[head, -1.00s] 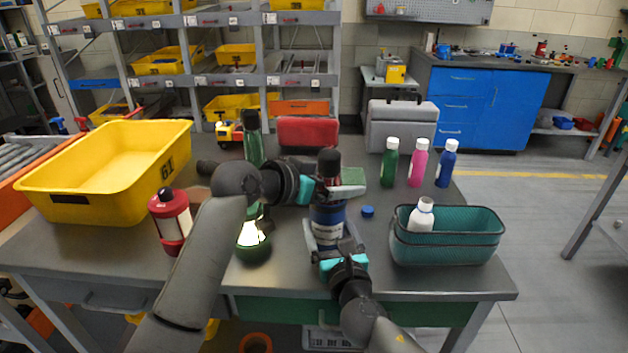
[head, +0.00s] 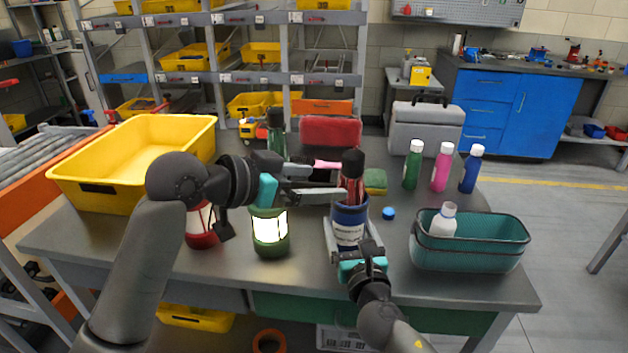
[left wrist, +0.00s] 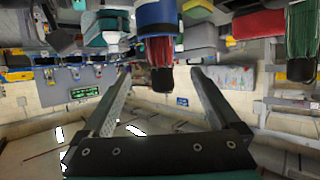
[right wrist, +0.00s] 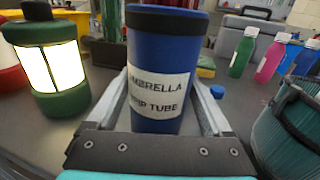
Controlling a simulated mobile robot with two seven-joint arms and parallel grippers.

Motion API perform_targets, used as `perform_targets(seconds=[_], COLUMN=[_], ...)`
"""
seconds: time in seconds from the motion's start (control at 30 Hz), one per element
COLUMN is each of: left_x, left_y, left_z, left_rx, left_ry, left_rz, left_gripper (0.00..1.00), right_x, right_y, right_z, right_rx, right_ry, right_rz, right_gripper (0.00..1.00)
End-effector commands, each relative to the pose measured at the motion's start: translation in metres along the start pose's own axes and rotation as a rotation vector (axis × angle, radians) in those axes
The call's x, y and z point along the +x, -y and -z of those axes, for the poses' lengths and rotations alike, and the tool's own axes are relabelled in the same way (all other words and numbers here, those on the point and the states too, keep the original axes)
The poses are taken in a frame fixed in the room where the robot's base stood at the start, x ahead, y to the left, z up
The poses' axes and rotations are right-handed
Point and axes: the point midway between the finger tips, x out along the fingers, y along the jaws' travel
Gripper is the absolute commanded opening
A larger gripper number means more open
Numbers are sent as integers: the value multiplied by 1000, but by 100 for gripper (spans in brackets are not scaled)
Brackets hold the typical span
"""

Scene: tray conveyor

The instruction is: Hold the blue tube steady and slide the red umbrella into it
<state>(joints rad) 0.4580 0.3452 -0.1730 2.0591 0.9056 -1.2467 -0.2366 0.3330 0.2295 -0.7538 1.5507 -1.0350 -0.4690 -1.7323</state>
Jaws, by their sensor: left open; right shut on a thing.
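The blue tube (head: 349,229) stands upright on the table, with a white label that shows in the right wrist view (right wrist: 157,97). My right gripper (head: 350,245) is shut around its lower body. The red umbrella (head: 351,190) stands upright with its lower part inside the tube; its red upper part and black handle stick out above the rim. It also shows in the left wrist view (left wrist: 160,53). My left gripper (head: 322,190) is open and empty, its fingers just left of the umbrella and apart from it.
A lit green lantern (head: 269,232) stands left of the tube, with a red lantern (head: 201,226) beyond my left arm. A green basket (head: 470,256) with a white bottle (head: 443,220) is at right. A yellow bin (head: 130,165) stands at left. A blue cap (head: 388,213) lies right of the tube.

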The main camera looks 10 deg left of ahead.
Motion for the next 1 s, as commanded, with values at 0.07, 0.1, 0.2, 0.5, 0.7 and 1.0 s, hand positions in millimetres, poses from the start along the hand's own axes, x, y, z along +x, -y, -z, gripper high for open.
perform_targets(seconds=[0.07, 0.1, 0.2, 0.5, 0.7, 1.0], left_x=[0, 0, 0, 0, 0, 0], left_y=[0, 0, 0, 0, 0, 0], left_z=[0, 0, 0, 0, 0, 0], left_rx=[0, 0, 0, 0, 0, 0], left_ry=[0, 0, 0, 0, -1, -1], left_rz=[0, 0, 0, 0, 0, 0], left_gripper=[96, 96, 96, 96, 96, 96], right_x=[0, 0, 0, 0, 0, -27], right_y=[0, 0, 0, 0, 0, 0], right_z=[0, 0, 0, 0, 0, 1], right_rx=[0, 0, 0, 0, 0, 1], right_ry=[1, 1, 1, 1, 0, -2], right_rz=[0, 0, 0, 0, 0, -1], right_gripper=[24, 24, 24, 100, 100, 100])
